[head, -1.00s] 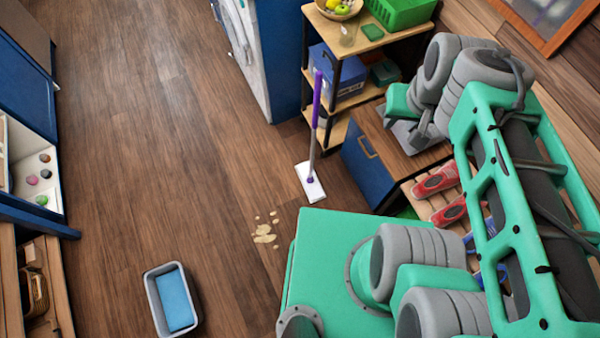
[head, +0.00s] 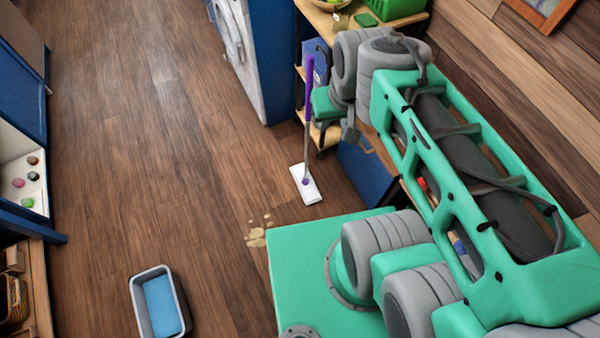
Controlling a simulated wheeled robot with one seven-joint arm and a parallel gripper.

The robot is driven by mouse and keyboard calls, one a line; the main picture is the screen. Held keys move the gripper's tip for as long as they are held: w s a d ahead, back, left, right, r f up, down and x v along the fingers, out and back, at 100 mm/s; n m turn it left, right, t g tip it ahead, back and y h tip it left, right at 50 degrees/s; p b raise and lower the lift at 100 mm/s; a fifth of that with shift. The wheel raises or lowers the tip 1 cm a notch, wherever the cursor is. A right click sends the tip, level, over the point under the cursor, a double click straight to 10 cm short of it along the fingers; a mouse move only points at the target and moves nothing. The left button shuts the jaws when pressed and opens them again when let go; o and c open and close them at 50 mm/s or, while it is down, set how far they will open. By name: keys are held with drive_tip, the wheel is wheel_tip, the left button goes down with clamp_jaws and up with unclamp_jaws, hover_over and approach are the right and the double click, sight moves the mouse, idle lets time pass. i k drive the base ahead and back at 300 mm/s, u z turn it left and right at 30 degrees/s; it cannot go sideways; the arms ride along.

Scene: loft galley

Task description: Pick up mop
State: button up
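The mop (head: 308,110) stands upright in front of the shelf, with a purple upper handle, a grey lower pole and a flat white head (head: 306,184) on the wooden floor. My gripper (head: 336,138) is at the end of my green and grey arm, close to the right of the mop's pole in the picture. It is small and dark and partly hidden by my wrist, so I cannot tell whether its fingers are apart. I see no contact with the mop.
Beige spill spots (head: 258,235) lie on the floor near the mop head. A grey bucket (head: 178,288) with blue inside stands at the lower left. The wooden shelf (head: 402,22) and a blue cabinet (head: 362,176) are behind my arm. The floor at left is clear.

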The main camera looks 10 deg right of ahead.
sight(308, 188)
drive_tip(key=z, duration=0.65)
drive_tip(key=k, duration=0.7)
drive_tip(key=u, duration=1.6)
drive_tip(key=i, duration=1)
